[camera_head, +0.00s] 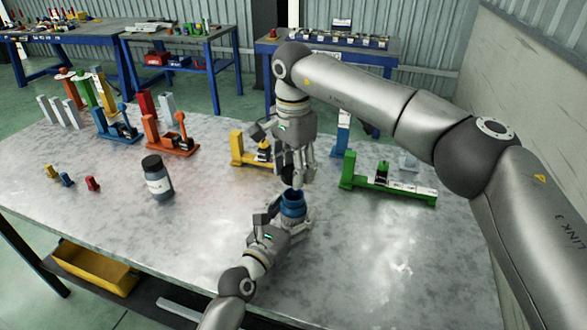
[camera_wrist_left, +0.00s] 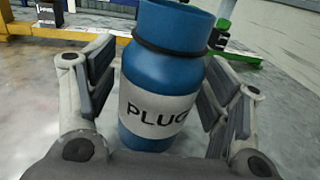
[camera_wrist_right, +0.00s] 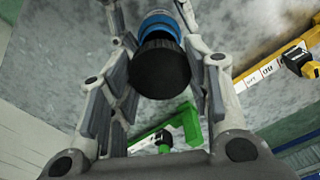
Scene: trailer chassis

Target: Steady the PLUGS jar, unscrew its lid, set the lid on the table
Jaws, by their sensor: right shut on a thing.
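The blue PLUGS jar (camera_head: 292,206) stands on the metal table, its dark lid off and its mouth showing. Its label faces the camera in the left wrist view (camera_wrist_left: 160,100). My left gripper (camera_head: 290,226) has its fingers on both sides of the jar body; whether they press on it is unclear. My right gripper (camera_head: 296,172) points down above the jar and is shut on the black lid (camera_wrist_right: 160,68). The lid is just above the jar mouth in the head view. In the right wrist view the jar's blue top (camera_wrist_right: 160,25) shows beyond it.
A dark lidded jar (camera_head: 158,180) stands to the left. Small coloured pieces (camera_head: 66,180) lie farther left. A yellow fixture (camera_head: 245,150) and a green fixture (camera_head: 390,185) stand behind and right of the PLUGS jar. The front table surface is clear.

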